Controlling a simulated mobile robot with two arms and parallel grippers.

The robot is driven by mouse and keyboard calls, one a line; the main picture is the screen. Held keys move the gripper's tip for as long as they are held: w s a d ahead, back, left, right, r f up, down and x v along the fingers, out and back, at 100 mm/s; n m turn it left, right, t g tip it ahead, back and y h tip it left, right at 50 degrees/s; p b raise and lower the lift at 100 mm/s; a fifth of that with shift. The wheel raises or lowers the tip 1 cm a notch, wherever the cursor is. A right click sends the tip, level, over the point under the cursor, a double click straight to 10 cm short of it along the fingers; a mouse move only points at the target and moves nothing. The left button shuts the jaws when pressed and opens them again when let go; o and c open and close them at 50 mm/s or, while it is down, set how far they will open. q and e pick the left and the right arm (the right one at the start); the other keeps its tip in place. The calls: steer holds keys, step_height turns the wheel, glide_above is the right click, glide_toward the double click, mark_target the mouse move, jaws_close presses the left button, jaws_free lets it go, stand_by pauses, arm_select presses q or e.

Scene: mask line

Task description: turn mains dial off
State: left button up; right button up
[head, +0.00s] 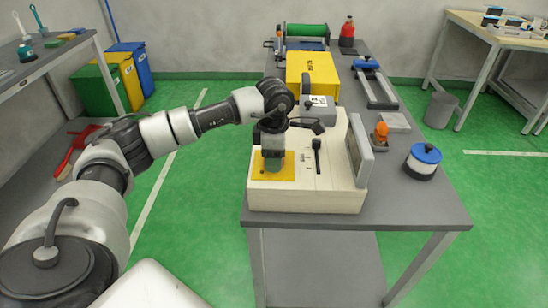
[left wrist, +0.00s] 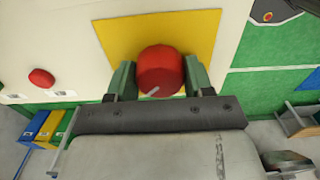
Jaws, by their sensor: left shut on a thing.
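The mains dial (left wrist: 159,70) is a round red knob on a yellow plate (left wrist: 112,35), seen in the left wrist view. A short pale mark shows on its face, slanting up to the right. My left gripper (left wrist: 158,80) has one green finger on each side of the dial and is shut on it. In the head view my left gripper (head: 273,163) points down at the yellow plate (head: 287,173) on the front of the cream machine (head: 305,200) and hides the dial there. My right gripper is in neither view.
A red button (left wrist: 41,77) sits left of the dial in the left wrist view. On the machine stand a black lever (head: 316,146) and a tilted grey panel (head: 360,150). A blue-topped pot (head: 423,160) and an orange object (head: 381,131) stand on the grey table (head: 425,203) to the right.

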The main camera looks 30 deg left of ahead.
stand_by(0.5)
arm_select(q)
steer(key=o, duration=0.9)
step_height(320, 180, up, 11)
steer(key=shift+f, duration=0.1)
steer(key=shift+s, duration=0.1)
stand_by(0.3)
